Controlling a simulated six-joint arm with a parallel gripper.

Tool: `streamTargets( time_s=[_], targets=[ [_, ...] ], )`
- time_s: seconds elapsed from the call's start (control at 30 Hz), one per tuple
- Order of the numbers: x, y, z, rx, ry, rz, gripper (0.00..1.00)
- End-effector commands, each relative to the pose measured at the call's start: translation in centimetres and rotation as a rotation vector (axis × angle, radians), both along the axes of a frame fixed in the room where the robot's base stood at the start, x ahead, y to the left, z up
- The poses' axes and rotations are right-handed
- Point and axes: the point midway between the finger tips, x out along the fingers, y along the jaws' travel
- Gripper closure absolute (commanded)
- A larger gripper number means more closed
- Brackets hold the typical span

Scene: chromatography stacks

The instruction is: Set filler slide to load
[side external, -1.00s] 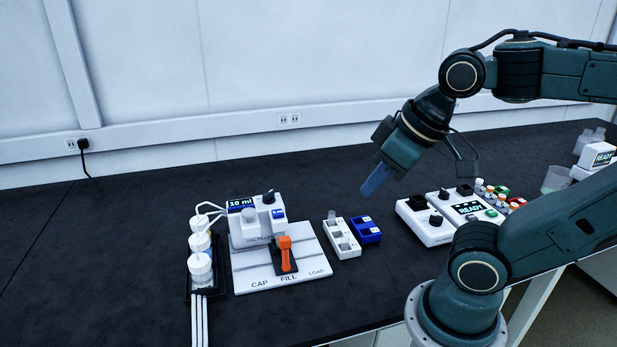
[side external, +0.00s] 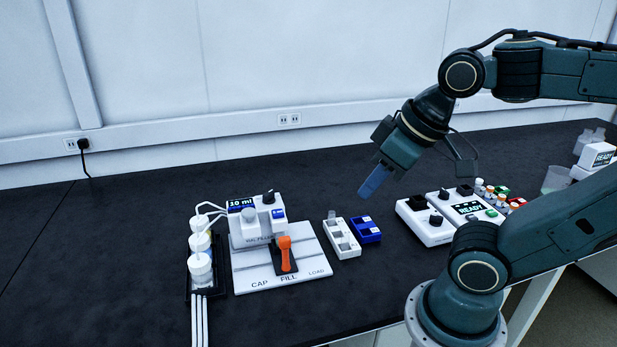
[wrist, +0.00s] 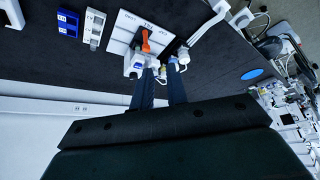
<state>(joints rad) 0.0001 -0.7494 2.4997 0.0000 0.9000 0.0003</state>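The filler (side external: 256,222) is a white machine with a "10 ml" display on a white base plate (side external: 255,284). The plate is marked CAP, FILL and LOAD from left to right. The slide's orange handle (side external: 284,252) stands upright on a dark block, above the FILL mark. In the wrist view the orange handle (wrist: 146,42) lies beyond the fingertips, slightly left of the gap between them. My gripper (side external: 367,192) is in the air, right of and above the filler, clear of everything. In the wrist view its two fingers (wrist: 160,80) are apart with nothing held between them.
A white holder (side external: 342,238) and a blue rack (side external: 366,229) stand just right of the filler plate. White bottles (side external: 200,268) with tubes stand at its left. A white device with a READY screen (side external: 468,208) is farther right. The dark bench is clear behind the filler.

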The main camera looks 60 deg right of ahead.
Motion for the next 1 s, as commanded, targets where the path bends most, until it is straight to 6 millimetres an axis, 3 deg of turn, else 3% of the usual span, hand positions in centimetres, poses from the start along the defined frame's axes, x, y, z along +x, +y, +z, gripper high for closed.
streamTargets(
  time_s=[0.03, 0.17, 0.37, 0.67, 1.0],
  targets=[
    [0.1, 0.0, 0.0, 0.001, 0.002, -0.002, 0.74],
    [0.6, -0.1, 0.1, 0.007, 0.013, -0.017, 0.51],
    [2.5, -0.4, 0.3, 0.029, 0.057, -0.077, 0.51],
    [7.4, -1.4, -0.2, 0.081, 0.157, -0.230, 0.51],
    [13.3, -3.1, -2.6, 0.131, 0.271, -0.416, 0.51]
  ],
)
